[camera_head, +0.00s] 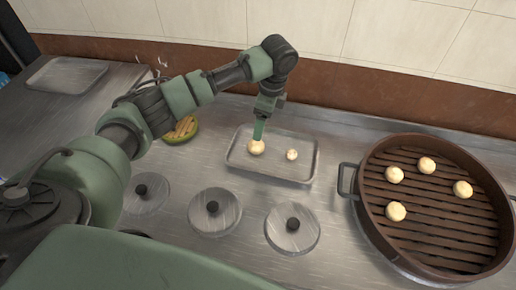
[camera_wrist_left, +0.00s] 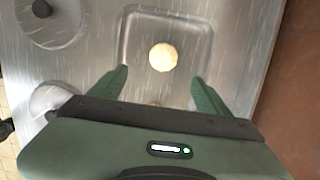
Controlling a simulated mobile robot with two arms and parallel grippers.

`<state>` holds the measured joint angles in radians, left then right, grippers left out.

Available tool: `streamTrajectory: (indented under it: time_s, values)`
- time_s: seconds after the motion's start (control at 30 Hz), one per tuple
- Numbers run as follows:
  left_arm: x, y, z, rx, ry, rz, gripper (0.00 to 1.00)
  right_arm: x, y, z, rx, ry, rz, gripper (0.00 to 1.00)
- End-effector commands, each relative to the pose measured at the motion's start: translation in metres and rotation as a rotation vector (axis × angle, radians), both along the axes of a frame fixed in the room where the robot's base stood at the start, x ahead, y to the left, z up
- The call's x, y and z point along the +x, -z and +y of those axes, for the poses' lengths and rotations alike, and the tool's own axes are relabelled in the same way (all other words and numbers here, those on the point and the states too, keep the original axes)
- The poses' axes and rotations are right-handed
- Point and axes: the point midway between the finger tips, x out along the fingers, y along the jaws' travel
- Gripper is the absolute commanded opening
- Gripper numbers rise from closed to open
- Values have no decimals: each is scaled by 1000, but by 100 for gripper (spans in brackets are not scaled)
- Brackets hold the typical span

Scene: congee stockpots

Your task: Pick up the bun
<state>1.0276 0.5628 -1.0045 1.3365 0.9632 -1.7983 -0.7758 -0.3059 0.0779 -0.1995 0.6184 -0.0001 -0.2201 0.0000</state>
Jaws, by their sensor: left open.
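Two pale round buns lie in a shallow metal tray (camera_head: 236,160). My left gripper (camera_head: 259,130) points down over the left bun (camera_head: 256,148), its fingers overlapping the top of it in the head view. A second pale shape (camera_wrist_left: 153,103) is mostly hidden by the gripper body. Whether the fingers touch a bun cannot be told.
A round brown steamer (camera_head: 372,222) with several buns stands at the right. Lidded pots (camera_head: 213,221) sit in the counter in front of the tray. A green dish of yellow-brown food (camera_head: 180,130) is left of the tray. An empty metal tray (camera_head: 66,75) lies far left. A tiled wall closes the back.

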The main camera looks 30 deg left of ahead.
Motion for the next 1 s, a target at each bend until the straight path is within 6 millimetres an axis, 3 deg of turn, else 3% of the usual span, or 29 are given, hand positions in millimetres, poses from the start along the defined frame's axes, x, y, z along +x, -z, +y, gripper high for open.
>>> streamTrajectory:
  time_s: [0.03, 0.3, 0.47, 1.0]
  values:
    - [0, 14, 0, 0, 0, 0, 77, -3, 14, -1, -1, 0, 5, 0]
    - [0, 39, 0, 0, 0, 0, 77, 2, 39, -2, -3, -1, -2, 0]
    - [0, 48, 2, 0, -1, 1, 77, 6, 38, -2, -3, -2, -8, 0]
    - [0, 112, 21, 1, 0, 1, 77, 7, 30, -2, -2, -2, -9, 0]
